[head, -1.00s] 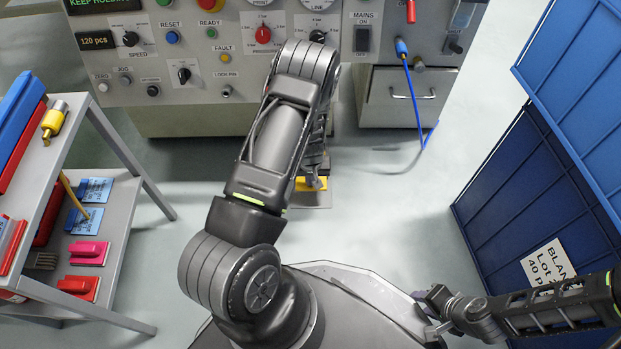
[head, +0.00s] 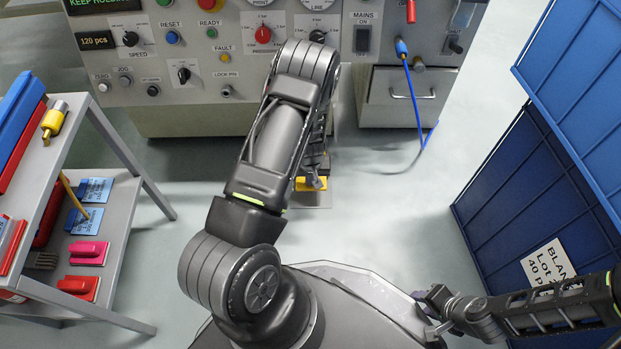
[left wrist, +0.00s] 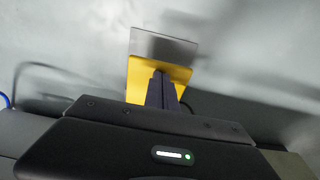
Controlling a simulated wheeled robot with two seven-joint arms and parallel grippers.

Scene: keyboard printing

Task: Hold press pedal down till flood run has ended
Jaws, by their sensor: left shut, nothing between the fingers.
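The press pedal (head: 312,184) is a yellow plate on a grey base on the floor in front of the machine. A green-lettered display (head: 100,3) at the top left reads "KEEP HOLDING", partly cut off.
The machine's control panel (head: 215,62) with knobs and buttons stands ahead. A shelf cart (head: 120,225) with tools is at the left. Blue crates (head: 530,200) stand at the right. A blue cable (head: 413,100) hangs from the panel to the floor. Floor right of the pedal is clear.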

